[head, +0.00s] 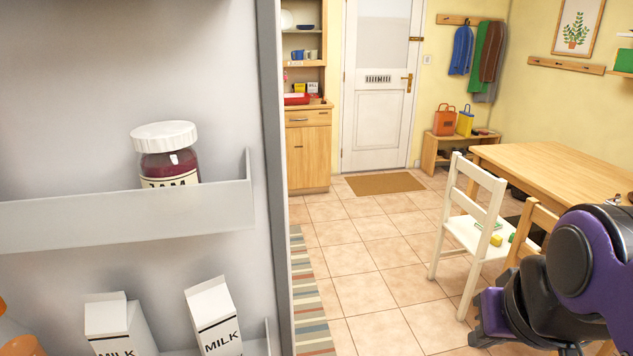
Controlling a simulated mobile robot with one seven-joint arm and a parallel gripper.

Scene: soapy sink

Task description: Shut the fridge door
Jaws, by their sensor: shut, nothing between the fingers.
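The fridge door (262,120) stands open and fills the left of the head view, with its inner side facing me. Its upper shelf (100,217) holds a jam jar (167,160) with a white lid. Two milk cartons (212,315) stand in the lower shelf, cut off by the bottom edge. My purple and dark grey arm is at the lower right. My gripper (480,325) appears at its left end, small and dark, shut and empty. It is well to the right of the door and apart from it. The fridge body and the door's outer face are out of view.
A white chair (473,225) and a wooden table (560,165) stand on the right, close to my arm. A striped rug (311,300) runs along the floor beside the door edge. Tiled floor (375,280) is clear between door and chair. An orange bottle is at the lower left.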

